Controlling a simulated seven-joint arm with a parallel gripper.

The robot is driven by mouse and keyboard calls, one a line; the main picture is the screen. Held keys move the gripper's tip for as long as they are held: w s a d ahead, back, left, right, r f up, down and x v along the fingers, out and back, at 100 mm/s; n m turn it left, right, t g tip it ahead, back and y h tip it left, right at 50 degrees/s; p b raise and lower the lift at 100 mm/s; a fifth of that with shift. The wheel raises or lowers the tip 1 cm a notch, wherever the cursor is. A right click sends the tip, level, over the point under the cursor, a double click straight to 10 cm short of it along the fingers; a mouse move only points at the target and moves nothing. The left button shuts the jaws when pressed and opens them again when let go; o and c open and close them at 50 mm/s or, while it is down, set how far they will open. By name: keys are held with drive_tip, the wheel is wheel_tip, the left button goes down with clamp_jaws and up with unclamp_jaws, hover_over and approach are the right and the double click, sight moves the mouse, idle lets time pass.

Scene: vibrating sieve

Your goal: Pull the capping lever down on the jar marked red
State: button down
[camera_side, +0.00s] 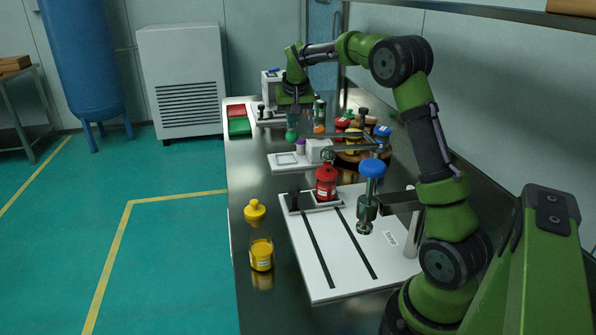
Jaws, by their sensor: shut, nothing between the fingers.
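A metal spindle with a blue knob (372,168) stands to the right of the red jar, held by a dark bracket on a post at the board's right. I cannot tell for sure which part is the capping lever. My gripper (293,104) is shut and empty at the far end of the bench, well behind the red jar and apart from it. Its fingertips are too small to make out clearly.
A yellow jar (261,254) and a yellow cap (255,210) stand left of the board. Several lidded jars (343,126) crowd the back right. A green ball (292,135) is below my gripper. Red and green trays (238,126) lie at the far left edge.

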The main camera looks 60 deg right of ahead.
sight(292, 132)
drive_tip(key=shift+f, duration=1.7)
drive_tip(key=shift+r, duration=0.1)
drive_tip(key=shift+r, duration=4.1)
drive_tip(key=shift+w, duration=0.1)
drive_tip(key=s+a+f+n+t+y, duration=0.1)
drive_tip(key=s+a+n+t+y, duration=0.1)
drive_tip(key=s+a, duration=1)
drive_tip(key=s+a+f+n+t+y, duration=0.1)
drive_tip(key=s+a+n+t+y, duration=0.1)
drive_tip(key=s+a, duration=1)
drive_tip(key=a+n+y, duration=0.1)
drive_tip(key=a, duration=0.5)
drive_tip(key=shift+s+a+f, duration=0.2)
drive_tip(key=shift+s, duration=0.1)
